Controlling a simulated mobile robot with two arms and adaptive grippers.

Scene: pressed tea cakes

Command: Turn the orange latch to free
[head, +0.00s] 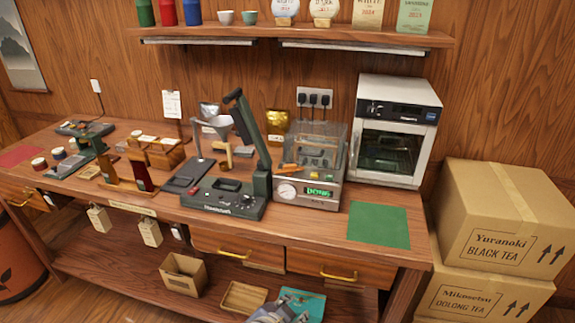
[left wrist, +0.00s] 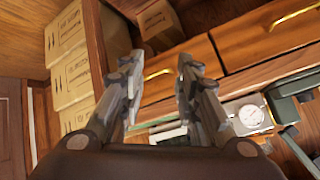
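The steamer (head: 308,188) is a grey box with a clear upper chamber, a round dial and a lit green display reading "DONE". A small orange latch (head: 289,168) lies at its left front, above the dial. The latch's exact angle is too small to tell. My left gripper (left wrist: 158,62) is open and empty in the left wrist view, its two grey fingers apart. The dial (left wrist: 251,114) shows to its right there, with a gap between. A grey part of a gripper of mine shows at the head view's bottom edge, well below the latch. My right gripper cannot be identified.
A green press (head: 225,195) stands left of the steamer, and a white oven (head: 394,130) stands behind right. A green mat (head: 379,225) lies empty at the front right. Drawers with brass handles (head: 338,276) line the bench front. Cartons (head: 508,215) are stacked at the right.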

